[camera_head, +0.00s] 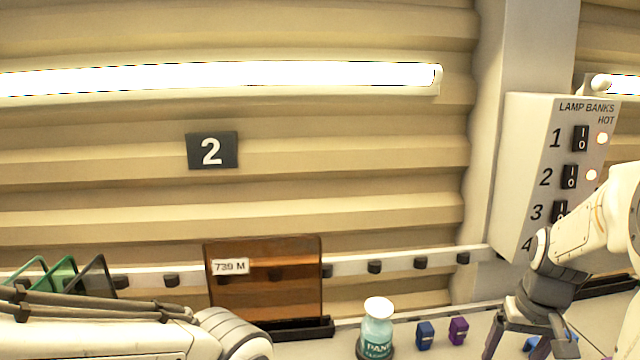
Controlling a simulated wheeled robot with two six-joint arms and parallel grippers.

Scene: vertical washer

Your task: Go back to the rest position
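My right gripper (530,340) hangs down at the lower right, beside the lamp switch box. Its dark fingers stand apart, and their tips are cut off by the bottom edge. A blue item (533,344) shows behind or between the fingers; I cannot tell whether they touch it. My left arm lies across the lower left corner, and its gripper is out of view.
A switch box (548,178) labelled "LAMP BANKS HOT" is on the right post. An amber panel (265,290) stands in a dark holder. A teal bottle (377,332), a blue clip (425,334) and a purple clip (458,331) stand on the ledge.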

